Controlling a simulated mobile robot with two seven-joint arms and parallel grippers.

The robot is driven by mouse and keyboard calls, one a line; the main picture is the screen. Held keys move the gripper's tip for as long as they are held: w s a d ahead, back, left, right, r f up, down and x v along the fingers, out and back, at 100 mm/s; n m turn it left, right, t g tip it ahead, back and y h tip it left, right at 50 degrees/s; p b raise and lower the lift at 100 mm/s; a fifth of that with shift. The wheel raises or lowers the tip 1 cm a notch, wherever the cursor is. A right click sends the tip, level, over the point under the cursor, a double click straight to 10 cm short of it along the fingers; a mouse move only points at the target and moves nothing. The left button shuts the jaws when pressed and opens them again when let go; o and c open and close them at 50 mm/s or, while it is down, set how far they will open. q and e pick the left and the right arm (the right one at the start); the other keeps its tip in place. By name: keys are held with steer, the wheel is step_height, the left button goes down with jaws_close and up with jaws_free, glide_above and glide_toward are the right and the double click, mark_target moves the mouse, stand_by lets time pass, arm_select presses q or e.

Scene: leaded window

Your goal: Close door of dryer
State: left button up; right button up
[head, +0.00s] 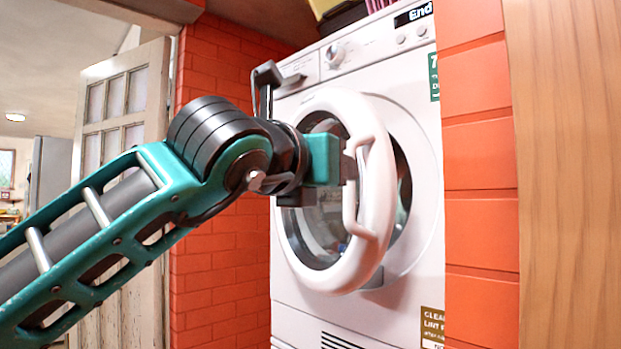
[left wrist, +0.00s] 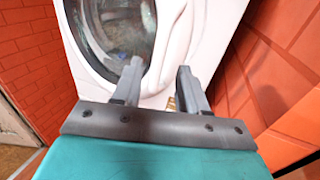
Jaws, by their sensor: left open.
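The white dryer (head: 300,330) stands between brick walls, with its round door (head: 378,215) partly open. A gap shows between the door's right side and the dryer's opening. The door has a thick white ring, dark glass and a white bar handle (head: 349,215) on its face. My left gripper (head: 352,165) is open at the door's front, close to the handle; contact cannot be told. In the left wrist view, the open fingers (left wrist: 158,82) point at the white door ring (left wrist: 172,45), with glass to the left (left wrist: 112,35). My right gripper is not in view.
A red brick wall (head: 225,90) stands left of the dryer and another brick edge (head: 480,150) close on its right. A wooden panel (head: 565,180) is at the far right. A white paned door (head: 122,110) stands at the left. Things sit on top of the dryer.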

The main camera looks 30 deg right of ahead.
arm_select(q)
steer(key=shift+b+v, duration=0.4)
steer(key=shift+v, duration=2.15)
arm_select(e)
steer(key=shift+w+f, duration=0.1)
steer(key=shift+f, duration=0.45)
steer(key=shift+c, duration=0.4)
